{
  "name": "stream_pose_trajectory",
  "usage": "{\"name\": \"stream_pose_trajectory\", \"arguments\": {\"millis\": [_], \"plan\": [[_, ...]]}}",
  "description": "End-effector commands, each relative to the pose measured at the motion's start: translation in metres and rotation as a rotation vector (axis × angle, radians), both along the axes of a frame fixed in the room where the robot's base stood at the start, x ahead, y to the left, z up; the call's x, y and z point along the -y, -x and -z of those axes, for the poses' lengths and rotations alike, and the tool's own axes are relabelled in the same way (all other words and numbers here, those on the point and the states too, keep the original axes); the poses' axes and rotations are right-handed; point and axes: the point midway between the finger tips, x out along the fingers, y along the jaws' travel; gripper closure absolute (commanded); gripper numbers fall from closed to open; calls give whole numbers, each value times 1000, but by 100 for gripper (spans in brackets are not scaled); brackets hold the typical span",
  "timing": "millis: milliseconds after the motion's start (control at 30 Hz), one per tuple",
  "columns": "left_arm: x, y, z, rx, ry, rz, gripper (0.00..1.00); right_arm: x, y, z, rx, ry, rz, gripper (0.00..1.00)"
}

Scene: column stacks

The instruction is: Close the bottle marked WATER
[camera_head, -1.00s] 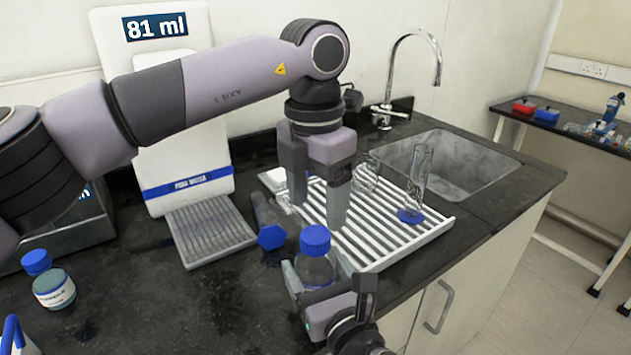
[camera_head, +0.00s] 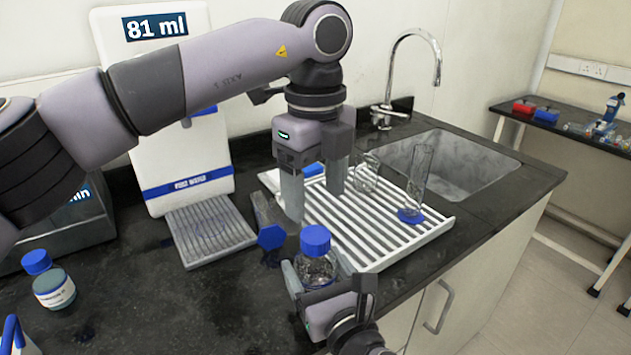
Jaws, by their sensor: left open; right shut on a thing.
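A clear bottle (camera_head: 317,269) with a blue cap (camera_head: 315,238) on its top stands upright at the front edge of the counter. No writing shows on its visible side. My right gripper (camera_head: 318,290) is shut on the bottle low down, partly hiding its lower part. My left gripper (camera_head: 314,200) is open and empty, fingers pointing down, above and behind the cap and apart from it. I cannot tell how tightly the cap sits. Another blue-capped bottle (camera_head: 54,289), with a label too small to read, stands at the far left.
A white drying rack (camera_head: 436,229) holds glassware, including an upright cylinder (camera_head: 419,178). A water dispenser (camera_head: 186,165) reading 81 ml stands behind. The sink (camera_head: 455,165) is at right.

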Motion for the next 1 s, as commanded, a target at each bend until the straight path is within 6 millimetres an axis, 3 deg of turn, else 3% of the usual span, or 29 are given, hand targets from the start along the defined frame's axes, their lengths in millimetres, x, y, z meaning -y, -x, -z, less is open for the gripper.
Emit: {"name": "stream_pose_trajectory", "arguments": {"millis": [200, 400, 1000], "plan": [[0, 1, -4, 0, -3, -327, 30, 0, 0, 1, -3, 1, 0, 100], [0, 1, -6, 0, -5, -526, 30, 0, 0, 1, -3, 1, 0, 100], [-1, 1, -2, 0, -7, -597, 30, 0, 0, 1, -3, 1, 0, 100]]}}
